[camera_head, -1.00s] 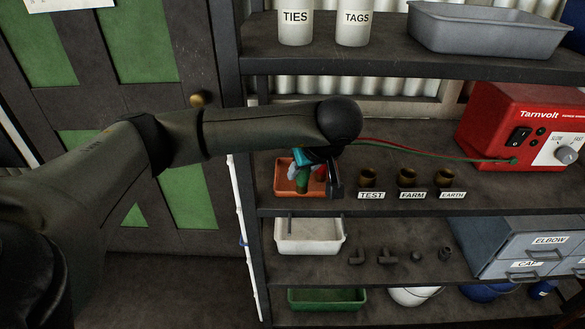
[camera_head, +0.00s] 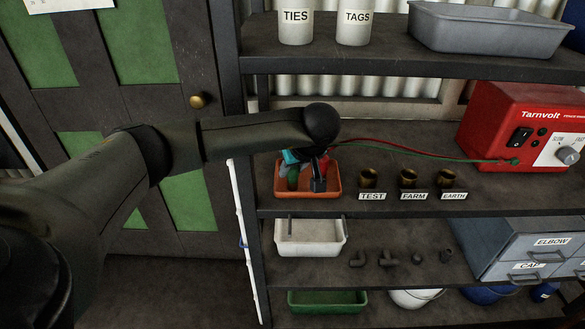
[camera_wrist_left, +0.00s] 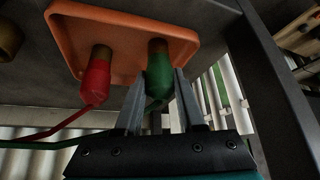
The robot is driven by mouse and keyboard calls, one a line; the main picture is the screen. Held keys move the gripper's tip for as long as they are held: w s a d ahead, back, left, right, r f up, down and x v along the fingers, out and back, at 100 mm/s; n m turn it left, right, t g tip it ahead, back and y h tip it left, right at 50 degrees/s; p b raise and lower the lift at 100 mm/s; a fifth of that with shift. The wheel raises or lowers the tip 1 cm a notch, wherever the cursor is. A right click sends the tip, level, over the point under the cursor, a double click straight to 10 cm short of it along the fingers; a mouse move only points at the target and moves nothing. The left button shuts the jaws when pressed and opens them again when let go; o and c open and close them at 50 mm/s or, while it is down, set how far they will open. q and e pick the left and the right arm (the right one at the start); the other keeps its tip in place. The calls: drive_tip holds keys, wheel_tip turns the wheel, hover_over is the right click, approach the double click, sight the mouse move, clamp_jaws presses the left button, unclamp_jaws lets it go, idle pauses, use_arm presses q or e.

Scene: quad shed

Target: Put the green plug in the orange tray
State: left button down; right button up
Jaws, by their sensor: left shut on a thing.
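The orange tray (camera_head: 328,181) sits at the left end of the middle shelf in the head view; its rim also shows in the left wrist view (camera_wrist_left: 120,22). My left gripper (camera_head: 305,178) is over the tray, and in the wrist view its jaws (camera_wrist_left: 157,90) are shut on the green plug (camera_wrist_left: 158,65). The green plug (camera_head: 293,178) has its brass tip toward the tray floor; I cannot tell if it touches. A red plug (camera_wrist_left: 97,75) is in the tray beside it. My right gripper is not in view.
Brass sockets labelled TEST (camera_head: 369,178), FARM (camera_head: 408,178) and EARTH (camera_head: 448,178) stand right of the tray. Red and green leads run to the red Tarnvolt box (camera_head: 525,125). A shelf post (camera_head: 246,180) is close on the left, and another shelf is above.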

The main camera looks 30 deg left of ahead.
use_arm(q)
drive_tip(key=c, duration=0.5)
unclamp_jaws()
drive_tip(key=shift+f, duration=0.1)
